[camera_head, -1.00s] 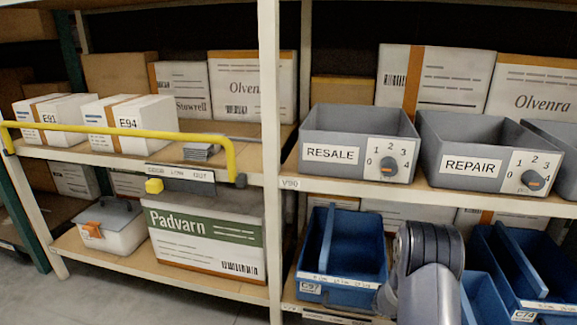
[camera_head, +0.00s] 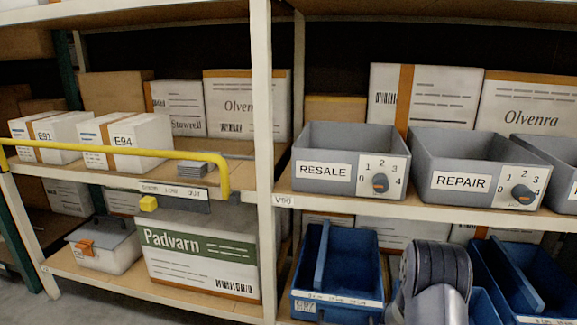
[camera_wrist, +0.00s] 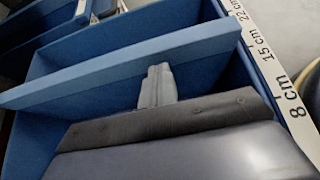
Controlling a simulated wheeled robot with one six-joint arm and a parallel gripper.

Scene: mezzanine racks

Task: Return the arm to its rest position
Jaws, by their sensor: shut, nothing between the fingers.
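My gripper (camera_wrist: 157,78) shows in the wrist view with its grey fingers together and nothing between them. It is over a blue bin (camera_wrist: 25,150) with a sloping blue divider (camera_wrist: 115,65), and the fingertips overlap the divider in the picture. I cannot tell whether they touch it. In the head view my grey arm rises at the bottom, in front of the lower shelf between two blue bins (camera_head: 345,262) (camera_head: 535,275). My gripper is hidden in that view.
The bin rim carries a white strip (camera_wrist: 262,45) with centimetre marks. Above my arm stand grey RESALE (camera_head: 322,146) and REPAIR (camera_head: 450,155) bins with dials. A white upright (camera_head: 262,120) and yellow rail (camera_head: 130,153) are at left.

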